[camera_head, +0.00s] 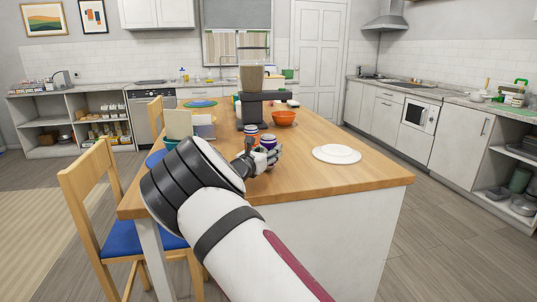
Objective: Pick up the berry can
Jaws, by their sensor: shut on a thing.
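A purple-and-white can (268,142), which looks like the berry can, is upright on the near part of the wooden table, by my gripper (263,155). My gripper's fingers are closed around its lower part and hide much of it. Whether the can still touches the table cannot be told. My arm reaches in from the bottom of the view.
A light upright object (178,124) is at left. Wooden chairs (85,180) line the left side. The table's front right is clear.

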